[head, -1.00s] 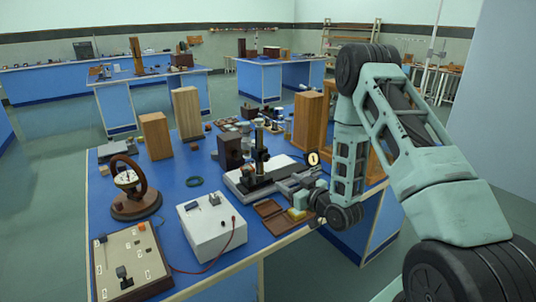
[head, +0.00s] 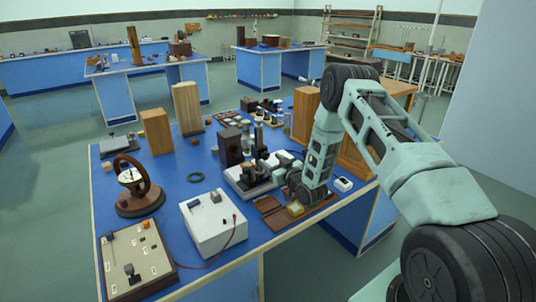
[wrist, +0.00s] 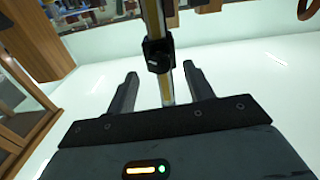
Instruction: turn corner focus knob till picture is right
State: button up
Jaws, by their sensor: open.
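The instrument with a pale base (head: 236,184) and a dark upright column (head: 259,140) stands on the blue bench, right of the middle. My gripper (head: 268,168) is low beside it, partly hidden by my arm. In the wrist view my gripper (wrist: 160,78) is open, its two dark fingers apart. A brass-coloured post (wrist: 153,18) with a black block (wrist: 157,55) on it shows ahead of and between the fingers. The fingers do not visibly touch it. I cannot tell which part is the corner focus knob. No picture or screen can be made out.
A white box (head: 213,228) with a red lead, a switch board (head: 133,262) and a wheel-shaped device (head: 138,190) stand at the left. A brown tray (head: 270,212) lies at the front edge. Wooden blocks (head: 156,133) stand behind. A small white item (head: 343,184) lies right of my arm.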

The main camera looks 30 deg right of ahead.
aim_at(267, 156)
jog(key=shift+w+p, duration=0.3)
jog(key=shift+w, duration=1.25)
jog(key=c, duration=1)
jog(key=shift+b, duration=0.35)
jog(key=shift+o, duration=0.2)
jog(key=m+b, duration=0.2)
jog(key=b, duration=0.1)
jog(key=shift+f+m, duration=0.2)
jog(key=shift+m, duration=0.2)
jog(key=m+b, duration=0.3)
jog(key=shift+r+m, duration=0.1)
jog(key=shift+m, duration=0.3)
jog(key=shift+r+b, duration=0.1)
jog(key=shift+b, duration=0.25)
